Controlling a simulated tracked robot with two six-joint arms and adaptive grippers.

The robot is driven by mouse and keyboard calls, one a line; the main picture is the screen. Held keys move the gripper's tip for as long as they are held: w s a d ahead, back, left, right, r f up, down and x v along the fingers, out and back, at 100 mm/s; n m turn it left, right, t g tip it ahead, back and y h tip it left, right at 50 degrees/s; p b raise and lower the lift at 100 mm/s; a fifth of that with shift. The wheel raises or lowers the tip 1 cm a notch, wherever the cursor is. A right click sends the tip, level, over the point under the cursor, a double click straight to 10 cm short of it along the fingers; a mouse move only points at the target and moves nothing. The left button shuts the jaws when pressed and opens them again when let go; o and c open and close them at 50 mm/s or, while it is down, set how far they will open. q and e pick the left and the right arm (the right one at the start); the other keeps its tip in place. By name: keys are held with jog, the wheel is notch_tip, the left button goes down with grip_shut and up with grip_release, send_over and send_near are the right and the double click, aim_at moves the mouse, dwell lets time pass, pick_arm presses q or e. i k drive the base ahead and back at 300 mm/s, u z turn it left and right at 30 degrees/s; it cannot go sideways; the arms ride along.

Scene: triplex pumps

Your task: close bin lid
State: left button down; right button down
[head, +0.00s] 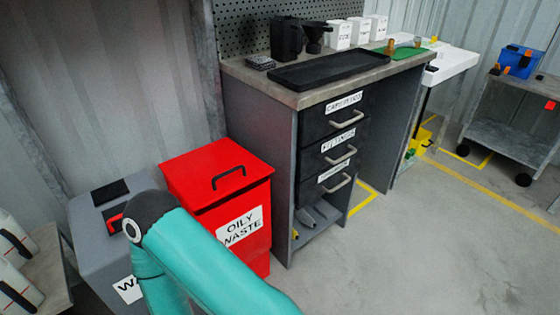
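The red bin (215,215), labelled OILY WASTE, stands left of the workbench. Its red lid (200,165) with a black handle (228,177) lies over the top and looks shut. A grey bin (90,245) stands to its left, its label partly hidden. A black patch (110,192) and a small red and black part (115,221) show on its top; I cannot tell what they are. My teal arm rises from the bottom edge and covers parts of both bins. Neither of my grippers can be made out.
The workbench (290,92) with labelled drawers stands right of the red bin. A black tray (330,68) lies on it. White containers (14,238) stand at the far left. A grey cart (510,125) is at the far right. The floor (430,240) at lower right is clear.

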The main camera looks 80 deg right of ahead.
aim_at(205, 175)
jog(key=z, duration=0.05)
jog(key=k, duration=1.65)
jog(key=z, duration=0.75)
jog(key=i, duration=1.7)
jog(key=u, duration=0.05)
